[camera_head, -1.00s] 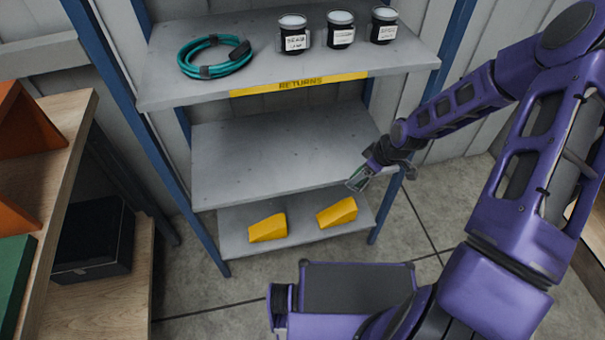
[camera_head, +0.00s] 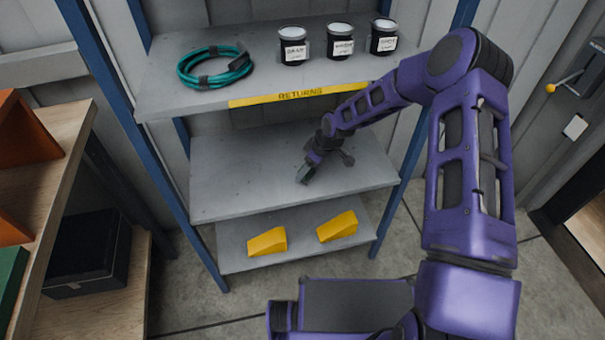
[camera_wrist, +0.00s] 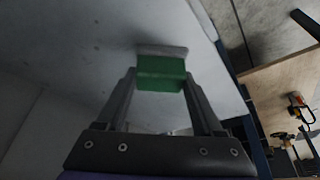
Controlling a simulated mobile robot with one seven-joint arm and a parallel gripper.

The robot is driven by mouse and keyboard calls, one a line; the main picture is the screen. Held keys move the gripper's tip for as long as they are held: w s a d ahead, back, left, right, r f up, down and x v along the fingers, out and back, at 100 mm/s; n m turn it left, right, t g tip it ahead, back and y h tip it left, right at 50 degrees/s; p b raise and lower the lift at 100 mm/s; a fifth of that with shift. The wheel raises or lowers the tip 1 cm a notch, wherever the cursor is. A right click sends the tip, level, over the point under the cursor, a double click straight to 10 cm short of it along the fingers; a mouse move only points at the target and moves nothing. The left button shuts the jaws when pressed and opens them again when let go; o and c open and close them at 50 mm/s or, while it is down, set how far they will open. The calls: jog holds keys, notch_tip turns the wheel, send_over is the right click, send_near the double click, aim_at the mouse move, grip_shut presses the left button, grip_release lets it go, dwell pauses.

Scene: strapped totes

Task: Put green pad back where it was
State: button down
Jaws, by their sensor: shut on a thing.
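The green pad (camera_wrist: 161,72) is held between the two fingers of my gripper (camera_wrist: 160,85), with a pale grey strip along its far edge. In the head view my gripper (camera_head: 306,172) is over the middle shelf (camera_head: 235,185) of the grey rack, right of the shelf's centre. The pad is too small and dark there to make out clearly. I cannot tell whether it touches the shelf. The rest of the middle shelf is bare.
The top shelf, labelled RETURNS (camera_head: 300,95), holds a teal coiled hose (camera_head: 214,68) and three dark jars (camera_head: 340,42). Two yellow wedges (camera_head: 337,227) lie on the bottom shelf. A wooden shelf unit (camera_head: 60,160) with a black box (camera_head: 88,250) stands at left. Blue posts (camera_head: 410,160) bound the rack.

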jog(key=shift+w+a, duration=0.25)
jog(key=shift+a, duration=0.25)
jog(key=shift+w+a+f+b, duration=0.15)
jog(key=shift+f+b, duration=0.15)
jog(key=shift+f, duration=1.55)
grip_release()
jog(key=shift+r, duration=0.1)
jog(key=shift+r, duration=0.3)
jog(key=p+v, duration=0.1)
jog(key=v, duration=0.4)
jog(key=shift+d+r, duration=0.1)
jog(key=shift+d, duration=0.1)
jog(key=s+d, duration=0.2)
jog(key=d, duration=0.1)
jog(key=s+d, duration=0.2)
jog(key=d, duration=0.1)
jog(key=s+d, duration=0.2)
jog(key=d, duration=0.2)
jog(key=shift+d+f, duration=0.1)
jog(key=shift+f, duration=0.25)
